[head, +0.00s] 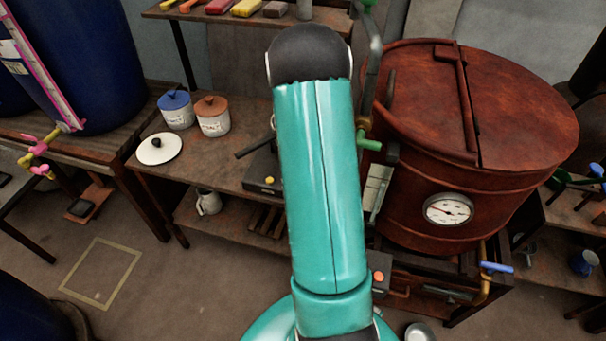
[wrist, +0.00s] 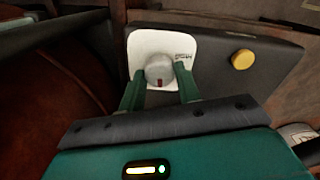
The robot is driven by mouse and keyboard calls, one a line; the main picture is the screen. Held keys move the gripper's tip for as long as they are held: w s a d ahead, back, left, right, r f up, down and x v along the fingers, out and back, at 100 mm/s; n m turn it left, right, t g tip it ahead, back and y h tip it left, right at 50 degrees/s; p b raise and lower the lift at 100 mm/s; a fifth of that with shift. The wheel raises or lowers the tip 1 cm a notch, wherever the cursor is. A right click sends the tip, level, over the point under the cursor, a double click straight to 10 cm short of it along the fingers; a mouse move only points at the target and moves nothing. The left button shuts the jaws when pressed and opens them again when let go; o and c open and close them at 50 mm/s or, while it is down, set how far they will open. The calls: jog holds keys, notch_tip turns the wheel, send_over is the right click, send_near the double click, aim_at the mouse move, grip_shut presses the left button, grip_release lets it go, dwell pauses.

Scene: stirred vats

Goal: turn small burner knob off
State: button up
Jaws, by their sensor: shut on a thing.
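The small burner knob (wrist: 159,70) is a round grey knob with a dark red mark on its lower edge, in the wrist view. It sits on a white plate (wrist: 142,42) with small print, on the front of a dark burner box (wrist: 225,75). My gripper (wrist: 160,78) has its two green fingers on either side of the knob and is shut on it. In the head view the burner box (head: 265,185) shows partly behind my teal arm. The knob and my gripper are hidden there.
A yellow button (wrist: 242,59) is right of the knob. A large rust-red vat (head: 440,190) with a dial gauge (head: 448,209) stands right of my arm. Open floor lies lower left.

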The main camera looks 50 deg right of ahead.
jog(key=shift+m, duration=0.6)
jog(key=o, duration=1)
jog(key=r, duration=1.3)
jog(key=shift+w+a+r, duration=0.15)
jog(key=shift+w+r, duration=0.05)
jog(key=shift+r, duration=0.2)
